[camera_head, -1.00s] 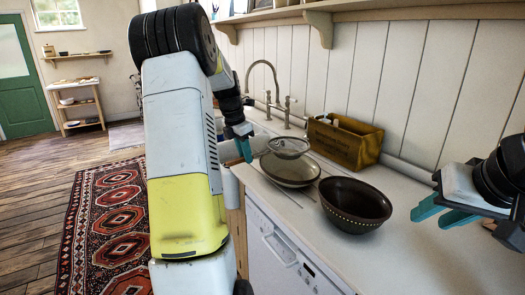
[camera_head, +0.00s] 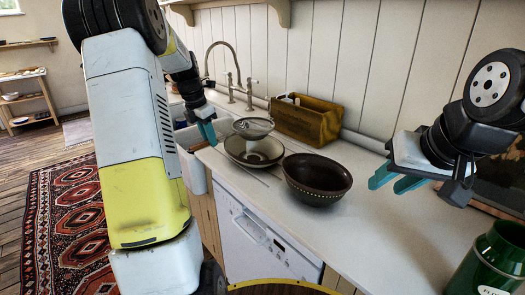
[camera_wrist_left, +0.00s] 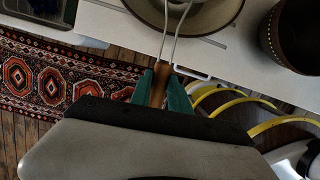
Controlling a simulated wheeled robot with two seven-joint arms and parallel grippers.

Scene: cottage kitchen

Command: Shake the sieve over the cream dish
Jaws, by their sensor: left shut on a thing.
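My left gripper (camera_head: 207,131) is shut on the handle of the sieve (camera_head: 254,126). The sieve is held level above the cream dish (camera_head: 262,159), which stands on the counter with a dark rim. In the left wrist view the wooden sieve handle (camera_wrist_left: 160,84) sits between the teal fingers, and its wire shaft runs up toward the dish (camera_wrist_left: 221,22). The sieve's mesh bowl is mostly out of that view. My right gripper (camera_head: 397,182) is open and empty above the counter at the right.
A dark brown bowl (camera_head: 316,181) stands right of the dish, close to it. A wooden crate (camera_head: 306,119) stands against the wall behind. A green canister (camera_head: 492,262) is at the front right. The counter (camera_head: 372,235) between bowl and canister is clear.

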